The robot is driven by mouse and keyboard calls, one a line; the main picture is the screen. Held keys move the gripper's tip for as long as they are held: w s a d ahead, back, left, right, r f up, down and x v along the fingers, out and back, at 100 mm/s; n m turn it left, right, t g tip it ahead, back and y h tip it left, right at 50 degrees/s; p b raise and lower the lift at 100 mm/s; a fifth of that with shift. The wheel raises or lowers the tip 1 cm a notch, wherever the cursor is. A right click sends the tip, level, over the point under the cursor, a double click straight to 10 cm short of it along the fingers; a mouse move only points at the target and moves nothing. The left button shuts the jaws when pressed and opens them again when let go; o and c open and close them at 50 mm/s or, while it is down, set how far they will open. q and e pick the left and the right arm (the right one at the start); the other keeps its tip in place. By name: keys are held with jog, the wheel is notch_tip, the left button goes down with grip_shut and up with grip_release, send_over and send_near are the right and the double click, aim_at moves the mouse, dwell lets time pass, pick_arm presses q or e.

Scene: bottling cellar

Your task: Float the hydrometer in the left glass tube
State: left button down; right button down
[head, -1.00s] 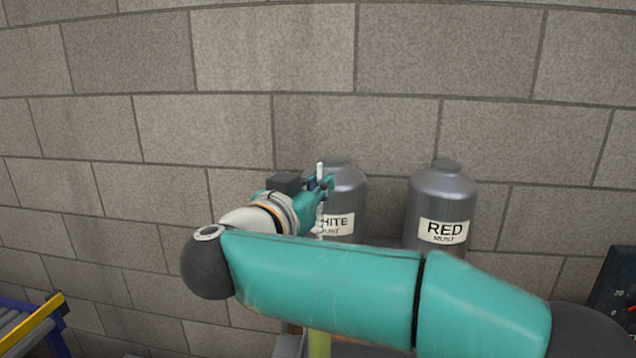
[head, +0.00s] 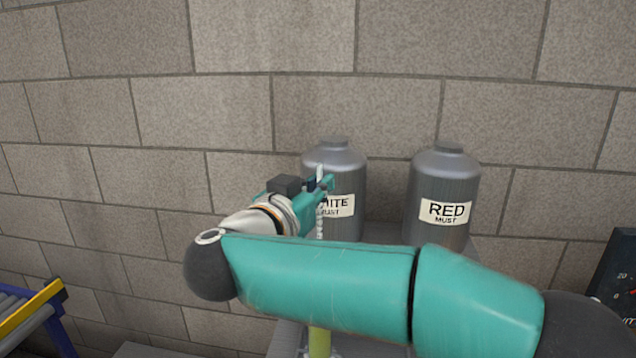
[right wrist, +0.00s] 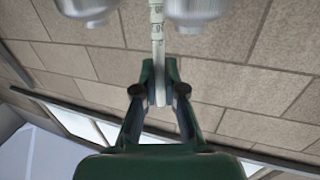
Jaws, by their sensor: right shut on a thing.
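My right gripper (head: 322,187) is shut on the hydrometer, a thin white stem whose tip (head: 320,170) shows above the fingers. Its lower part (head: 319,226) hangs below them, roughly upright, until my teal arm hides it. In the right wrist view the two fingertips (right wrist: 160,88) pinch the hydrometer (right wrist: 157,30), with scale marks on its stem. A glass tube with yellow-green liquid (head: 319,343) shows below my arm, in line with the hydrometer. Its top is hidden, so I cannot tell the gap between them. My left gripper is out of view.
A grey canister labelled white must (head: 335,160) stands behind the gripper, and one labelled red must (head: 447,175) stands to its right. A block wall (head: 150,120) closes the back. A blue and yellow roller frame (head: 35,310) is at lower left, a dark dial panel (head: 617,275) at right.

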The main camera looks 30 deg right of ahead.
jog(key=shift+f+b, duration=1.5)
jog(key=shift+f, duration=1.05)
jog(key=c, duration=1.2)
grip_release()
jog(key=v, duration=1.2)
